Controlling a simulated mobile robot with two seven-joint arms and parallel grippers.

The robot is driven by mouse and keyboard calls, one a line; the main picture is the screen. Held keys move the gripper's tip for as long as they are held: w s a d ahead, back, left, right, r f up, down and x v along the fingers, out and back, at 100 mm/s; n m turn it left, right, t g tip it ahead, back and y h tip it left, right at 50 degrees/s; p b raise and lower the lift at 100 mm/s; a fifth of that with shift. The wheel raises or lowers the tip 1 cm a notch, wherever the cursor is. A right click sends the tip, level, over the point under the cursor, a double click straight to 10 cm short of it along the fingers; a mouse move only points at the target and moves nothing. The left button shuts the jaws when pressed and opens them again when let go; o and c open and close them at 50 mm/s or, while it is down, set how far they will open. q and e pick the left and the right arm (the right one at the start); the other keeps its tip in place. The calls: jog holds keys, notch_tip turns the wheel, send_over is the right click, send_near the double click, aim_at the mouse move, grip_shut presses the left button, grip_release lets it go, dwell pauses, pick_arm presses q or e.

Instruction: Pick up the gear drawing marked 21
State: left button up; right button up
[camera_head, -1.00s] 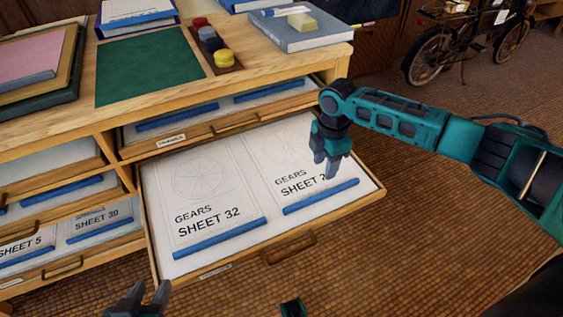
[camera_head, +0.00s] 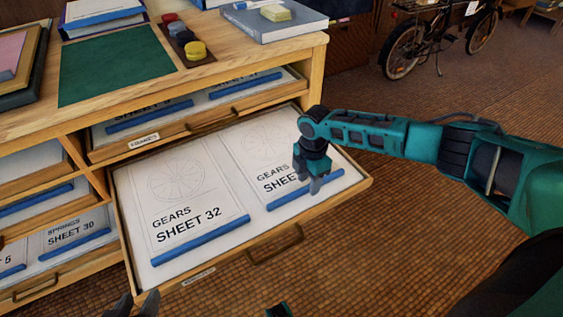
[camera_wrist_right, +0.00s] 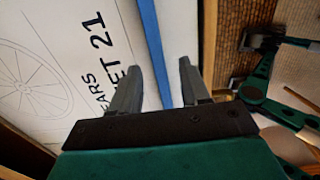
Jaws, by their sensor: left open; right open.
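The gear drawing marked 21 (camera_head: 258,146) lies in the right half of the pulled-out drawer (camera_head: 262,238), with a blue strip along its front edge. In the right wrist view its printed "21" (camera_wrist_right: 99,34) and blue strip (camera_wrist_right: 152,45) show. My right gripper (camera_head: 317,188) is open and empty over the front of this sheet, its fingers (camera_wrist_right: 160,85) on either side of the blue strip; I cannot tell whether they touch it. The gripper hides the sheet's number in the head view. My left gripper (camera_head: 132,304) is open and empty at the bottom edge, partly cut off.
Gears Sheet 32 (camera_head: 180,190) lies beside it on the left in the same drawer. Another drawer (camera_head: 200,118) with blue-edged sheets is partly open above. The cabinet top holds a green mat (camera_head: 120,68) and a grey book (camera_head: 270,24). A bicycle (camera_head: 440,35) stands behind.

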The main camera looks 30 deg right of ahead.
jog(key=shift+f, duration=0.8)
jog(key=shift+r, duration=0.1)
grip_shut()
jog(key=shift+w, duration=0.1)
